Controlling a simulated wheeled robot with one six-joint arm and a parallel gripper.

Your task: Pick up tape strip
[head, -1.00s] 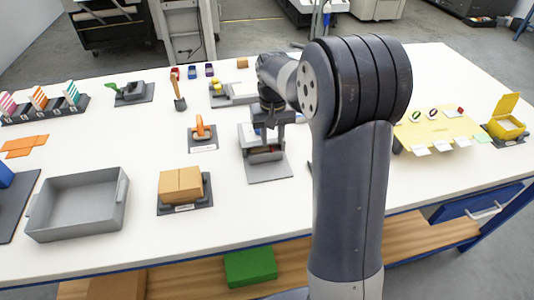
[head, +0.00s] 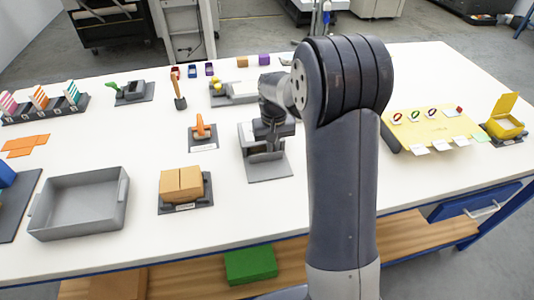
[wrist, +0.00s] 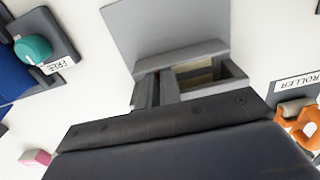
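A grey holder on a flat base plate (head: 270,170) stands near the middle of the table. It also shows in the wrist view (wrist: 165,30), with a walled opening and something pale inside. I cannot make out a tape strip for certain. My gripper (head: 272,135) is down at this holder, and its dark body fills the bottom of the wrist view. The fingertips are hidden or blend with the grey walls, so I cannot tell whether they are open or shut, or whether they touch anything.
An orange-handled roller (head: 201,131) stands left of the holder, also close by in the wrist view (wrist: 300,125). Cardboard boxes (head: 181,185) and a grey tray (head: 78,203) are front left. A yellow board (head: 440,128) lies right. My arm hides the table behind it.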

